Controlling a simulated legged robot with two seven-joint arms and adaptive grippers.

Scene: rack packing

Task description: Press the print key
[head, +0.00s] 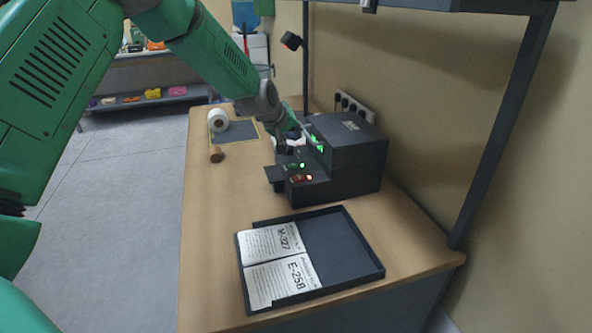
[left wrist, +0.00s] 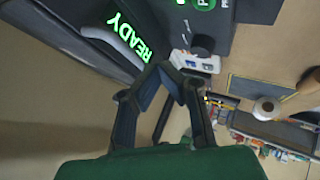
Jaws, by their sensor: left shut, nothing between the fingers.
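The black printer (head: 358,153) stands on the bench against the wall. Its lit display reads READY in the left wrist view (left wrist: 132,40). The print key is a round green key (left wrist: 203,3), partly cut off at the top of the left wrist view, with cut-off lettering. In the head view small green and red lights show on the printer's front. My left gripper (left wrist: 168,70) is shut and empty, its fingertips beside the printer's front and apart from the green key in the wrist view. In the head view it is at the printer's left side (head: 283,147). My right gripper is not in view.
A dark tray (head: 335,245) with two printed sheets, M-327 and E-258, lies in front of the printer. A white roll (head: 218,120) and a brown cylinder (head: 217,155) stand at the left. A black knob (left wrist: 203,45) is close to the fingers. A power strip (head: 354,105) is behind.

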